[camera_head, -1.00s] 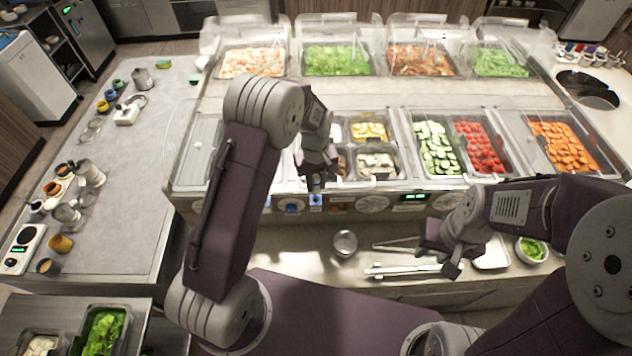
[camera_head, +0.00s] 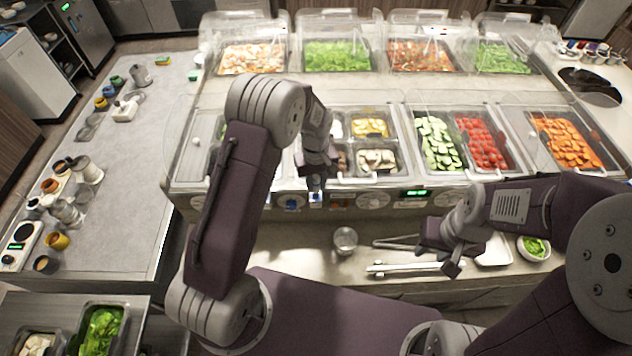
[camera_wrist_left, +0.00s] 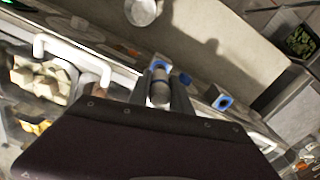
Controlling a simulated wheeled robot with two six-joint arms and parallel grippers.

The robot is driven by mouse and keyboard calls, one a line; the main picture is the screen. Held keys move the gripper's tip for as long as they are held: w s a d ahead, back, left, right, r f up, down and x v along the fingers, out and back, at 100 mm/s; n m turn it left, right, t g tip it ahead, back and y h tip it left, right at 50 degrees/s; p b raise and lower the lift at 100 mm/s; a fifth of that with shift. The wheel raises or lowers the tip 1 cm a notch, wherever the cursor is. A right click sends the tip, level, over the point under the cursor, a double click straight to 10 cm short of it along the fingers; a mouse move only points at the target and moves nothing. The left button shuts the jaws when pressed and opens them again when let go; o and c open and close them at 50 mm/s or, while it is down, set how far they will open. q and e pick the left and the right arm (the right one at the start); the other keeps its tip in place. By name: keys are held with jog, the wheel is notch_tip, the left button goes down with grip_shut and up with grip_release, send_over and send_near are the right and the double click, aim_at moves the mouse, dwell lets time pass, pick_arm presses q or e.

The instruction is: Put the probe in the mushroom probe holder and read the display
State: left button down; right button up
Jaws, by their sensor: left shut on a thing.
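My left gripper (camera_head: 317,187) is at the front edge of the well counter, below the small pans. In the left wrist view its fingers are shut on a grey cylindrical probe (camera_wrist_left: 160,88) with a blue end. A blue-rimmed holder (camera_wrist_left: 222,102) is to its right on the front panel, and another blue piece (camera_wrist_left: 185,79) is close beside it. The mushroom pan (camera_head: 377,160) holds pale chunks, up and right of this gripper. A lit green display (camera_head: 416,192) is on the front panel; its digits are too small to read. My right gripper (camera_head: 447,262) hangs over the lower shelf; its jaw gap is unclear.
A metal cup (camera_head: 345,240) and tongs (camera_head: 415,267) lie on the lower shelf, with a white tray (camera_head: 494,251) and a bowl of greens (camera_head: 534,246) further right. Clear covers stand over the wells. A side counter (camera_head: 135,190) is at left.

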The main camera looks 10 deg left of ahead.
pick_arm(q)
jog(key=shift+f, duration=0.15)
jog(key=shift+f+b, duration=0.9)
jog(key=shift+f, duration=0.25)
jog(key=shift+f, duration=0.1)
jog(key=c, duration=1.1)
grip_release()
